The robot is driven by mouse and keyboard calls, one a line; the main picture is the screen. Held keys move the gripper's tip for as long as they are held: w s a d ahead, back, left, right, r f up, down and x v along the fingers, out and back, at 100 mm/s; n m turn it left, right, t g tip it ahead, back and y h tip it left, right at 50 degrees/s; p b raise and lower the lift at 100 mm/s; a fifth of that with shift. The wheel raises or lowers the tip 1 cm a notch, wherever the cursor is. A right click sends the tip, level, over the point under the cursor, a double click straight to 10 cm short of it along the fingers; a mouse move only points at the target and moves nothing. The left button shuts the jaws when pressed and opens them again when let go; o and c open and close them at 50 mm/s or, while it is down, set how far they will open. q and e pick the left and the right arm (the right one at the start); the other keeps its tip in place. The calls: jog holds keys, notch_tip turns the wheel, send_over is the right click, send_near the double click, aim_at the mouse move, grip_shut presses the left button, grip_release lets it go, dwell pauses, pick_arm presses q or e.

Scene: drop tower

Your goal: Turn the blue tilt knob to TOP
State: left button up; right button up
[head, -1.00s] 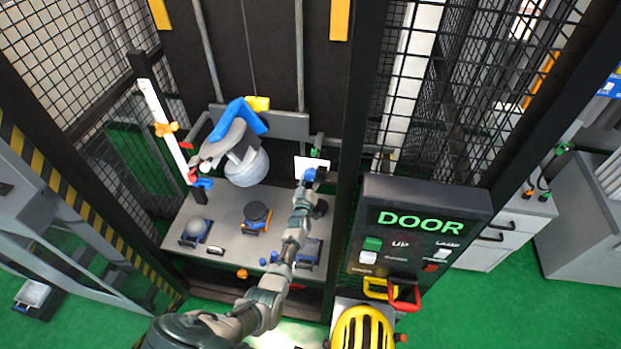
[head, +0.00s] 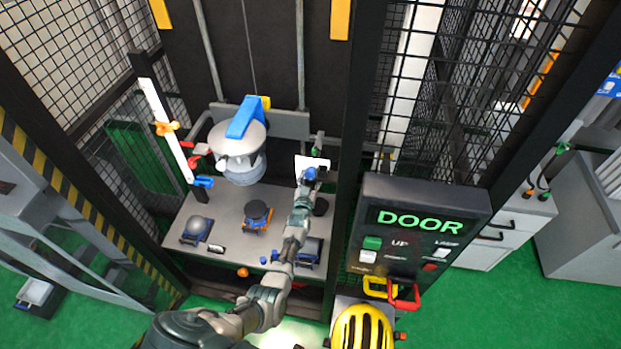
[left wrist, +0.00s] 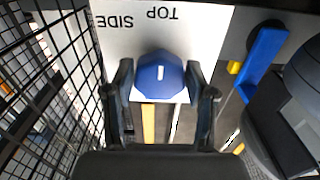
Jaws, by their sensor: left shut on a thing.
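The blue tilt knob (left wrist: 160,75) sits on a white plate (left wrist: 215,25) printed SIDE and TOP, upside down in the left wrist view. The knob's short white mark lines up with the word TOP. My left gripper (left wrist: 160,82) is shut on the knob, one finger on each side. In the head view the knob (head: 309,174) shows small at the end of my left arm, in front of the white plate. A grey rounded head-like piece (head: 238,138) with a blue arm (head: 243,117) hangs left of the knob. My right gripper is not in view.
A dark control box (head: 420,235) reading DOOR stands to the right, with a yellow helmet (head: 362,330) below it. A grey base plate (head: 225,225) with several fixtures lies below the hanging piece. Dark posts and mesh walls close in both sides.

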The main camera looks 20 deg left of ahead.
pick_arm(q)
jog(key=shift+s+d+f, duration=0.15)
jog(key=shift+f, duration=0.4)
jog(key=o, duration=1.1)
jog(key=shift+o, duration=0.2)
jog(key=shift+w+r, duration=0.1)
jog(key=shift+w, duration=0.1)
jog(key=shift+r, duration=0.1)
jog(key=v, duration=1.1)
jog(key=shift+s, duration=0.45)
